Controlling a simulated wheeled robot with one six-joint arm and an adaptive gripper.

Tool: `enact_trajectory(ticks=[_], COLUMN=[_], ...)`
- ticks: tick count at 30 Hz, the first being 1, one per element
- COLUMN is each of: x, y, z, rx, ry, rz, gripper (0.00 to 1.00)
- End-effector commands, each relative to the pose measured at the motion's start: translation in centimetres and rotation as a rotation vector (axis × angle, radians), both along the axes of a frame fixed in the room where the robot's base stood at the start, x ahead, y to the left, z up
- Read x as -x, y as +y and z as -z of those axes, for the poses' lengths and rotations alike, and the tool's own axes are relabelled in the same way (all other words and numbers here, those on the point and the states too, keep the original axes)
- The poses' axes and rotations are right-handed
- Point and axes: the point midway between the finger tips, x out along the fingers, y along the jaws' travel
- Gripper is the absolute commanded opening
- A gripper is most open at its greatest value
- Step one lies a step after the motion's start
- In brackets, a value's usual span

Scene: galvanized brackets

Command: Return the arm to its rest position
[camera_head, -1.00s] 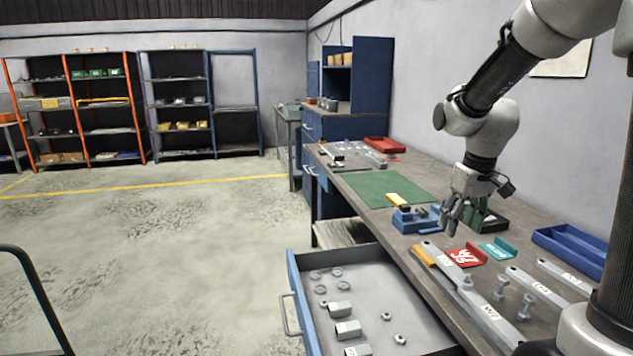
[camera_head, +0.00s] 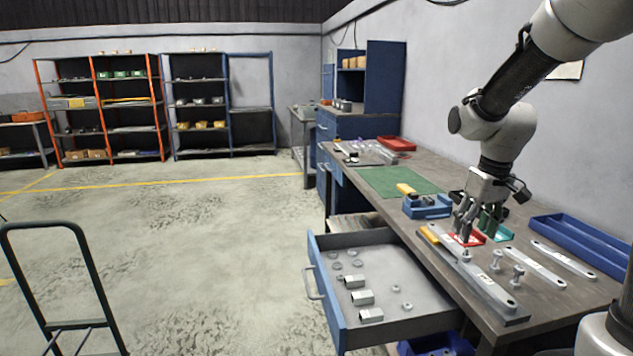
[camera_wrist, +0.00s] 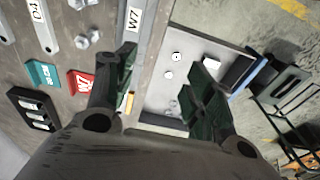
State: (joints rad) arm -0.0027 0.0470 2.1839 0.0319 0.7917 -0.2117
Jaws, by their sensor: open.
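My gripper (camera_head: 465,228) hangs at the end of my bent arm, above the workbench (camera_head: 510,210) near its front edge. It is open. In the wrist view its two dark green fingers (camera_wrist: 165,85) stand apart with nothing between them.
An open drawer (camera_head: 340,318) juts out from the bench, with nuts, rings and blocks inside. A blue vise-like block (camera_head: 428,207), a green mat (camera_head: 395,181) and a blue tray (camera_head: 580,245) lie on the bench. A dark cart handle (camera_head: 45,226) stands left. The floor between is clear.

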Motion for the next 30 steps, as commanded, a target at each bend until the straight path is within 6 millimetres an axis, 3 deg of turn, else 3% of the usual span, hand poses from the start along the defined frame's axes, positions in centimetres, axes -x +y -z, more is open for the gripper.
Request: enact_trajectory(ticks=[8, 13, 23, 30], x=[2.5, 4.8, 10.5, 16.5], y=[-0.1, -0.1, -0.3, -0.5], z=[1.0, 0.6, -2.1, -4.9], rx=[-0.003, -0.002, -0.002, -0.007], ry=[0.073, 0.093, 0.066, -0.032], rz=[0.065, 0.095, 0.152, 0.191], gripper=[0.53, 0.53, 0.53, 0.53])
